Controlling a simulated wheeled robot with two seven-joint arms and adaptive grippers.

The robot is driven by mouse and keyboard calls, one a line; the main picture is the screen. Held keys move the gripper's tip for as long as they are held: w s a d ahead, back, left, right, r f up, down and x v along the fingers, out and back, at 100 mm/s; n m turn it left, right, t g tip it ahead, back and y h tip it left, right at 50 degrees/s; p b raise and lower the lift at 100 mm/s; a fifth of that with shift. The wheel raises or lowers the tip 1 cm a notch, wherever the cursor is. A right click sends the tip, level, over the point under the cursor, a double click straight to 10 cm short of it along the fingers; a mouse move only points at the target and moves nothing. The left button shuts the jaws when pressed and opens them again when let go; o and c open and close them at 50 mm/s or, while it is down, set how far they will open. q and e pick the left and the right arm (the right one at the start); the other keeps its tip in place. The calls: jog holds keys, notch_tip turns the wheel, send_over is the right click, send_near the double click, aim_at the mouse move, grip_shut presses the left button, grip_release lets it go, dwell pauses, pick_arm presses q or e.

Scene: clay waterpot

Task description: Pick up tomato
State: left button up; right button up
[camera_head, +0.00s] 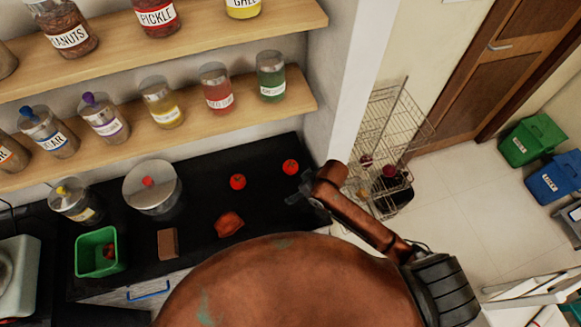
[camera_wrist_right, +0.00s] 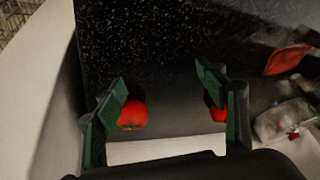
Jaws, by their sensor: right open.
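Two red tomatoes lie on the black counter in the head view: a right one (camera_head: 291,167) near the counter's end and a left one (camera_head: 238,181). My right gripper (camera_head: 299,197) is just in front of the right tomato, apart from it. In the right wrist view my right gripper (camera_wrist_right: 163,85) is open, with two green-padded fingers and nothing held. One tomato (camera_wrist_right: 132,116) shows beside the left finger, within the gap. The other tomato (camera_wrist_right: 217,114) is partly hidden by the right finger. My left gripper is not in view.
On the counter (camera_head: 190,245) are a crumpled orange-red item (camera_head: 229,223), a brown block (camera_head: 168,243), a steel pot (camera_head: 152,190) and a green bin (camera_head: 82,256). Shelves with labelled jars (camera_head: 216,88) overhang the back. A wire rack (camera_head: 390,130) stands beyond the counter's right end.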

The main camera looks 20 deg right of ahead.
aim_at(292, 165)
jog(key=shift+n+g, duration=0.3)
jog(key=shift+n, duration=0.3)
jog(key=w, duration=0.2)
jog(key=w+r, duration=0.1)
jog(key=w, duration=0.2)
jog(key=shift+w+a+r, duration=0.25)
jog(key=shift+w+a, duration=0.15)
jog(key=shift+h, duration=0.8)
jog(key=w+r, duration=0.1)
jog(key=w+d, duration=0.1)
jog(key=w, duration=0.1)
jog(key=w+d+r, duration=0.1)
jog(key=w, duration=0.1)
jog(key=shift+w+d+r, duration=0.1)
jog(key=shift+d+r, duration=0.1)
jog(key=shift+r, duration=0.1)
jog(key=shift+w+f+g, duration=0.15)
jog(key=shift+g, duration=0.15)
jog(key=x, duration=0.7)
jog(key=shift+w+d+f, duration=0.1)
jog(key=shift+d+f, duration=0.05)
jog(key=shift+c, duration=0.3)
jog(key=c, duration=1.2)
jog(key=shift+c, duration=0.2)
